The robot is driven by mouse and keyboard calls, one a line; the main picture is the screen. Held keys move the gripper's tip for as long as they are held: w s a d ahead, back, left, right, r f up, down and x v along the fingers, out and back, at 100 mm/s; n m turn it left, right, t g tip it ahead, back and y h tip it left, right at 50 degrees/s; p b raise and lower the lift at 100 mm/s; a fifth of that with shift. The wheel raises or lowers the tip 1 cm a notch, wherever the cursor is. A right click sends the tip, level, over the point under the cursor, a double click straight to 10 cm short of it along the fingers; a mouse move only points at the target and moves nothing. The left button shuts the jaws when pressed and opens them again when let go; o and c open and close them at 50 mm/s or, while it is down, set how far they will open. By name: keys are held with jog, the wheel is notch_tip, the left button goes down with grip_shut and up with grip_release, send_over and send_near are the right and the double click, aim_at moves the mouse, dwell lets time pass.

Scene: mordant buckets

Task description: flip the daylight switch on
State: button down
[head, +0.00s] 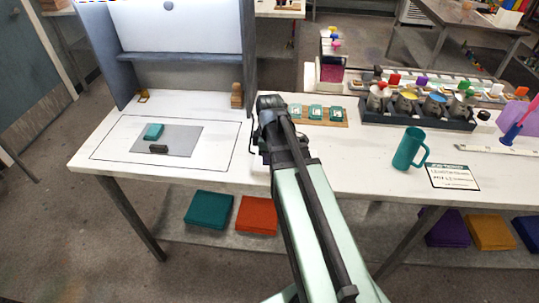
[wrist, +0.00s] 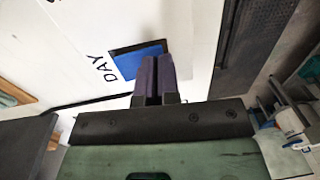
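In the wrist view a blue square patch (wrist: 136,60) sits on a white surface beside black lettering that reads DAY. My gripper (wrist: 152,60) has its two dark purple fingers side by side with only a thin dark line between them, empty. The fingertips overlap the right part of the blue patch; I cannot tell whether they touch it. Which way the switch is set cannot be told. In the head view the end of my arm (head: 270,104) is over the table, right of the grey-blue light booth (head: 184,57); the fingertips and switch are hidden there.
On the white table (head: 375,160), a teal swatch (head: 153,131) and a dark block (head: 158,149) are on a grey mat left of my arm. A board with teal pieces (head: 315,113), a rack of pots (head: 418,113) and a teal jug (head: 407,150) stand right.

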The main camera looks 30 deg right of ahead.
jog(key=shift+w, duration=0.1)
jog(key=shift+w+d+r+p, duration=0.35)
jog(key=shift+w+d, duration=0.1)
jog(key=shift+w, duration=0.1)
notch_tip(320, 180, up, 14)
jog(key=s+a+p, duration=0.1)
jog(key=p, duration=1.3)
jog(key=shift+s, duration=0.2)
jog(key=shift+f, duration=0.15)
